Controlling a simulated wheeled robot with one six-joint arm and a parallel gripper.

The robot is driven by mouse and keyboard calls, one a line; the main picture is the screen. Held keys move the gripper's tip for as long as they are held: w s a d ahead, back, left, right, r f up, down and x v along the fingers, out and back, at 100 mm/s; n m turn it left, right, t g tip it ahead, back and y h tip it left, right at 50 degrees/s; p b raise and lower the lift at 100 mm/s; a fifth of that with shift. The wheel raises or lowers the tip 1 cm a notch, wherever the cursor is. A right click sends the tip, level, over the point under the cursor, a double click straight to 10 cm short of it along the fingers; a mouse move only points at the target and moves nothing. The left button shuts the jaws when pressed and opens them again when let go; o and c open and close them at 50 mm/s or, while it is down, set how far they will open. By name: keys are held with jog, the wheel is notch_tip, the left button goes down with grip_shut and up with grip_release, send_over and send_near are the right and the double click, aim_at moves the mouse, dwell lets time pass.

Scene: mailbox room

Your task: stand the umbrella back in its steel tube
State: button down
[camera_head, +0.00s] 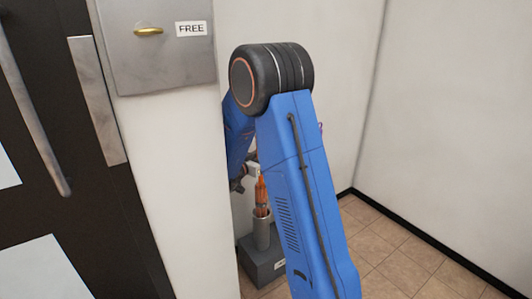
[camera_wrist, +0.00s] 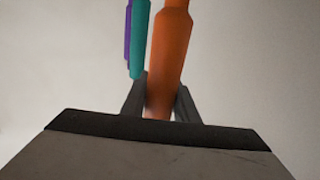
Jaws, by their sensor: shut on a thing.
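My gripper (camera_head: 252,172) is shut on the orange umbrella (camera_head: 262,190), which is upright. In the wrist view the umbrella (camera_wrist: 171,50) stands between the two dark fingers of the gripper (camera_wrist: 160,108). The steel tube (camera_head: 262,236) is upright below it, on a dark grey block (camera_head: 262,268) with a small label. The umbrella's lower part meets the tube's mouth and seems to be inside it; how deep it sits I cannot tell. My arm hides the right side of the block.
A teal thing (camera_wrist: 139,38) and a purple thing (camera_wrist: 127,35) show beside the umbrella in the wrist view. A grey panel marked FREE (camera_head: 160,45) and a dark door (camera_head: 70,150) are at left. Tiled floor (camera_head: 400,262) is clear at right, up to the walls.

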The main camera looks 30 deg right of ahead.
jog(key=c, duration=1.3)
grip_release()
notch_tip(320, 180, up, 10)
